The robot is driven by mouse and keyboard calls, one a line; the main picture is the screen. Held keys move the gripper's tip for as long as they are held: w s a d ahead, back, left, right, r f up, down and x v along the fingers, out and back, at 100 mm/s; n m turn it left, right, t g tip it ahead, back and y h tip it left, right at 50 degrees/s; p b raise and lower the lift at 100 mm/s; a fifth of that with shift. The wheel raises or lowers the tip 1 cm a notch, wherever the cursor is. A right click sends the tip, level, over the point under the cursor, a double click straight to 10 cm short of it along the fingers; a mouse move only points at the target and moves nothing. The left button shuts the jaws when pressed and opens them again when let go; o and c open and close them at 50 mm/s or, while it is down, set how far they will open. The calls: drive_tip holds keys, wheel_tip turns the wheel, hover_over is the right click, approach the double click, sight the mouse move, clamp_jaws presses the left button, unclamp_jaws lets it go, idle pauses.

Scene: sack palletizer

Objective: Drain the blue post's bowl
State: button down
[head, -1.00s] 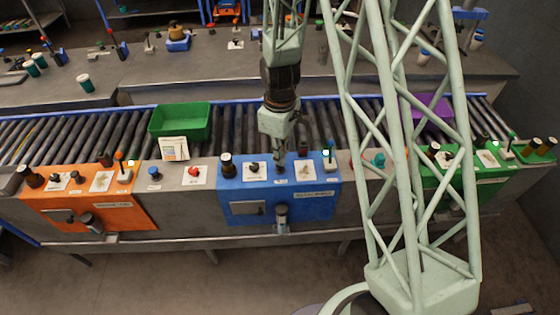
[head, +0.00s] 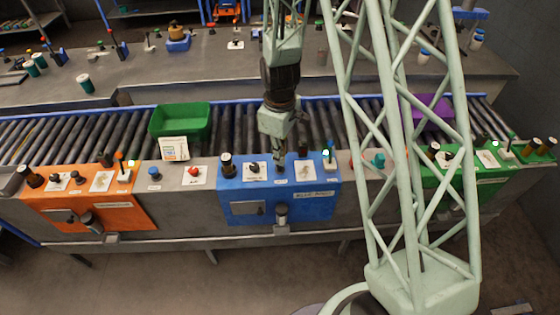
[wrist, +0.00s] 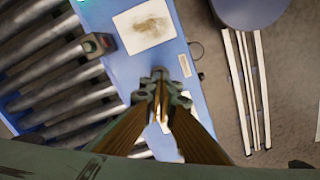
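The blue post (head: 240,208) stands at the front of the conveyor, in the middle of the head view. A grey cylindrical fitting with a bowl (head: 282,215) hangs on its front face. My gripper (head: 281,158) is above the post's top, behind and apart from the bowl. In the wrist view my gripper (wrist: 159,78) has its fingertips together over the blue top (wrist: 165,57), with nothing clearly held. A white card with a brownish patch (wrist: 147,27) lies beside the fingertips. The bowl cannot be made out in the wrist view.
A dark bottle (head: 227,162), a dark knob (head: 253,168) and a lever with a green light (head: 328,158) stand on the blue top. A red button (head: 193,171) is to the left. Orange (head: 125,212) and green (head: 484,190) posts flank it. A green bin (head: 180,122) sits on the rollers.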

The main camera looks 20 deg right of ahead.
drive_tip(key=shift+r+p, duration=1.6)
drive_tip(key=shift+r, duration=1.85)
drive_tip(key=s+r+m+t+b, duration=0.15)
drive_tip(key=s+r, duration=0.25)
drive_tip(key=r, duration=0.4)
drive_tip(key=s+r+m, duration=0.2)
drive_tip(key=s+r, duration=0.2)
drive_tip(key=r, duration=0.5)
drive_tip(key=s+r+m+t, duration=0.1)
drive_tip(key=s+r, duration=0.3)
drive_tip(key=r, duration=0.4)
drive_tip(key=s+r+m, duration=0.1)
drive_tip(key=s+r, duration=0.2)
drive_tip(key=s, duration=0.4)
drive_tip(key=s+r+m+t+b, duration=0.1)
drive_tip(key=s+r+m, duration=0.1)
drive_tip(key=s+r, duration=0.2)
drive_tip(key=s+r+m, duration=0.1)
drive_tip(key=s+r, duration=0.3)
drive_tip(key=s, duration=0.7)
drive_tip(key=shift+r+m+b, duration=0.15)
drive_tip(key=shift+m+b, duration=0.2)
drive_tip(key=shift+b, duration=0.05)
